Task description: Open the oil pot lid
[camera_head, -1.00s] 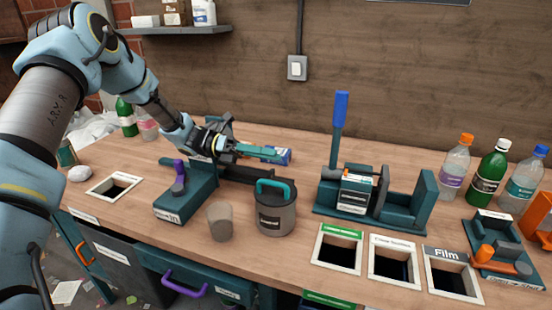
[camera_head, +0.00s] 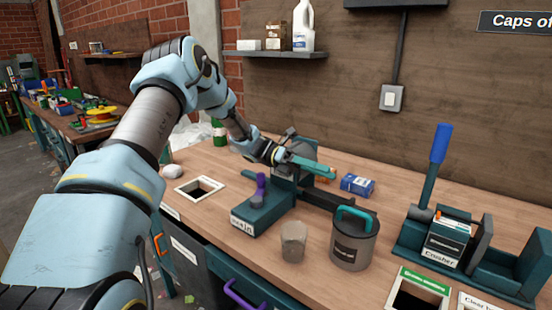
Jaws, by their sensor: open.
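The oil pot (camera_head: 352,252) is a grey round pot with a dark label, standing upright on the workbench. Its lid (camera_head: 345,228) is on top and carries a teal arched handle (camera_head: 354,214). My gripper (camera_head: 331,172) has teal fingers. It is open, above the bench behind the pot and up to its left, apart from the handle. Nothing shows between its fingers, though they are small in this view.
A translucent cup (camera_head: 293,241) stands just left of the pot. A scale-like device (camera_head: 262,210) is behind it, a blue box (camera_head: 357,185) farther back. The crusher (camera_head: 447,241) with its blue lever stands right. Square bench openings (camera_head: 199,189) lie left and front right.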

